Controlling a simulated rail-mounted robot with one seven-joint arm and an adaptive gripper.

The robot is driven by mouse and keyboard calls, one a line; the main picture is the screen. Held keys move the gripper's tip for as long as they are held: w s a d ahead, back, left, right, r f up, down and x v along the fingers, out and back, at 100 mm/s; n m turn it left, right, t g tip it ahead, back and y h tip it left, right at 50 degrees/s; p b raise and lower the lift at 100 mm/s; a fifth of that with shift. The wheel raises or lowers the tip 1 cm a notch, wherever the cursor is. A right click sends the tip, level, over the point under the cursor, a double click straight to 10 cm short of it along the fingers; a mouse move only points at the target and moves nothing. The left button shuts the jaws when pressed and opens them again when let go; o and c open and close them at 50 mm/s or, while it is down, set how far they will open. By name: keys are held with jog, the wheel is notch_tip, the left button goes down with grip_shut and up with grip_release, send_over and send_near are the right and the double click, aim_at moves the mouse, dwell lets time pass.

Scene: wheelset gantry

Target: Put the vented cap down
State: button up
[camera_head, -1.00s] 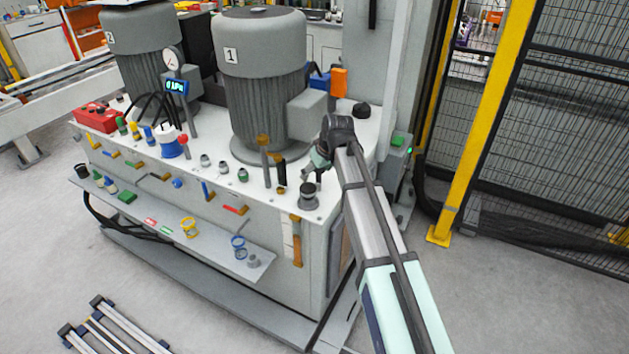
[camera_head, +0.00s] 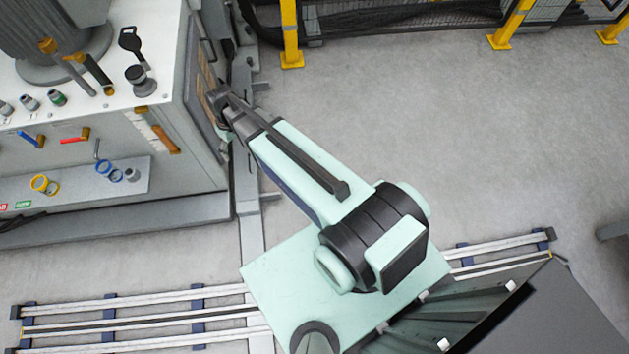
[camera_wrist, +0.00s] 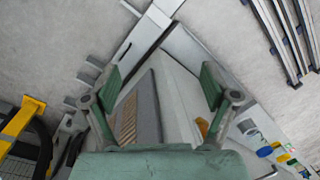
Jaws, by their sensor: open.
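My gripper (camera_wrist: 160,88) is open in the wrist view, with its two green fingers wide apart and nothing between them. In the head view the end of my arm (camera_head: 225,115) is beside the right side of the grey cabinet, off its top; the fingers are mostly hidden there. On the cabinet top near the right corner stands a short grey fitting with a dark round top (camera_head: 138,78). I cannot tell for certain which of these is the vented cap.
The cabinet (camera_head: 100,125) carries a large motor (camera_head: 50,30), several small fittings and brown-handled levers (camera_head: 90,70). A front shelf (camera_head: 75,185) holds coloured rings. Yellow posts and mesh fence (camera_head: 290,35) stand behind. The floor to the right is open.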

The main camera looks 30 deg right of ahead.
jog(key=s+d+f+m+g, duration=0.1)
jog(key=s+f, duration=0.3)
jog(key=s, duration=0.8)
jog(key=s+d+f+m+g, duration=0.1)
jog(key=s+d+f, duration=0.3)
jog(key=s, duration=0.8)
jog(key=s+d+f+m+g+h, duration=0.1)
jog(key=s+d+f+g, duration=0.2)
jog(key=s, duration=0.9)
jog(key=shift+f+m+g, duration=0.3)
jog(key=shift+f+m, duration=0.1)
jog(key=shift+f, duration=0.35)
